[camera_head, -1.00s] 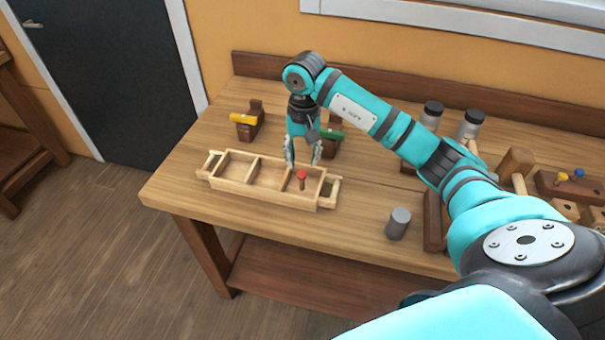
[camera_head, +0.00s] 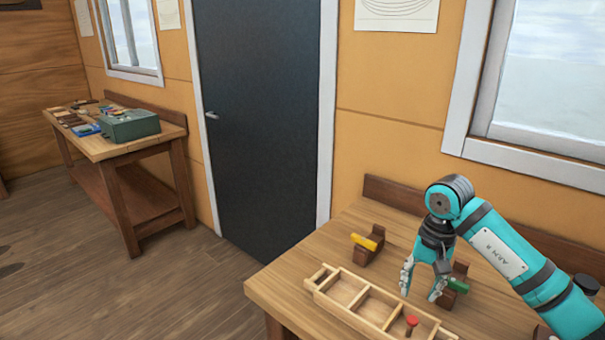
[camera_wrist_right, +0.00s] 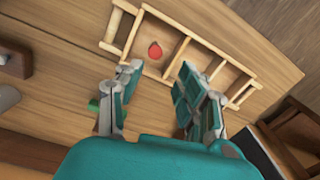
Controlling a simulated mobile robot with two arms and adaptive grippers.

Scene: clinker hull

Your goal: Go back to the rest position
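My right gripper (camera_head: 419,295) is open and empty, pointing down over the workbench. Its two fingers stand apart just above and behind the right end of a pale wooden tray (camera_head: 345,313) with several compartments and end handles. A red-topped peg (camera_head: 411,321) stands in the tray's right-end compartment, below the fingertips. In the right wrist view the spread fingers (camera_wrist_right: 158,80) show with nothing between them, and the red top (camera_wrist_right: 155,50) lies in the tray beyond them. My left gripper is not in view.
On the bench (camera_head: 290,290) behind the tray are a dark wooden block with a yellow piece (camera_head: 364,242) and one with a green piece (camera_head: 457,285). A second table (camera_head: 110,150) at the far left bears a green box (camera_head: 130,125). Open floor (camera_head: 90,270) lies left.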

